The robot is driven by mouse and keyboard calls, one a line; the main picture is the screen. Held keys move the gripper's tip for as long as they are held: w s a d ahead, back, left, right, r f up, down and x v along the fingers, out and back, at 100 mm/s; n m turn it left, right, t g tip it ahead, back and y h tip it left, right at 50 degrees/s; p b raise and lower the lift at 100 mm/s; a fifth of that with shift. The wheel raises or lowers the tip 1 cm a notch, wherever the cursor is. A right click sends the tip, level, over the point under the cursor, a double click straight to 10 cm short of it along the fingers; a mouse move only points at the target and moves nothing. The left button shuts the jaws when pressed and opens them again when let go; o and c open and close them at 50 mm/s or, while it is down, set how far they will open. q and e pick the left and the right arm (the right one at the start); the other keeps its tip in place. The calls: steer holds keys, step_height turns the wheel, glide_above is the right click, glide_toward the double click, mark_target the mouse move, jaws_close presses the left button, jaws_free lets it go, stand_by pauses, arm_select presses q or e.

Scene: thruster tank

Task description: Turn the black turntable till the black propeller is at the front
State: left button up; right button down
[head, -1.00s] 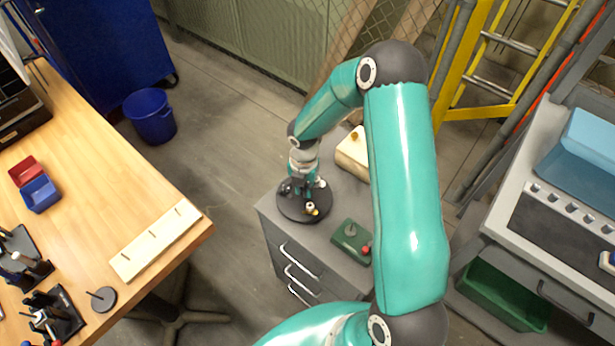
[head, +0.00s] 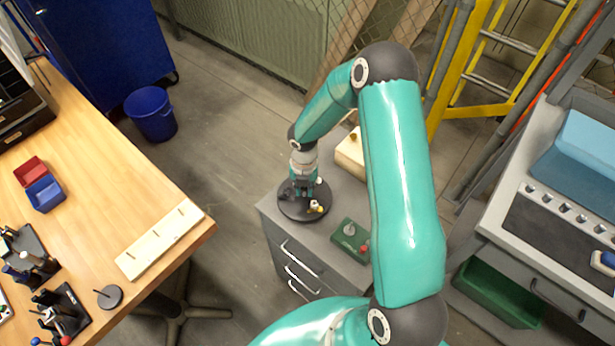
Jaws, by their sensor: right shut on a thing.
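The black turntable (head: 291,210) is a round disc on top of the grey drawer cabinet, near its left corner. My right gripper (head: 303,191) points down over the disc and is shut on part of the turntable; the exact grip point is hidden. A small white and yellow part (head: 316,207) sits at the disc's front right. A pale part shows just right of the fingers, and a dark shape lies at the disc's left side. I cannot tell which part is the black propeller. My left gripper is not in view.
A green box with a grey knob and red button (head: 350,240) stands in front on the cabinet (head: 276,219). A cream container (head: 351,155) stands behind, close to my right arm. A wooden workbench (head: 110,190) is at left, a grey bench (head: 490,225) at right.

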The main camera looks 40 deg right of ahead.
steer(key=shift+w+d+r, duration=0.1)
steer(key=shift+w+r, duration=0.05)
steer(key=shift+n+p, duration=1.05)
steer(key=shift+n, duration=0.65)
steer(key=c, duration=1.1)
jaws_free()
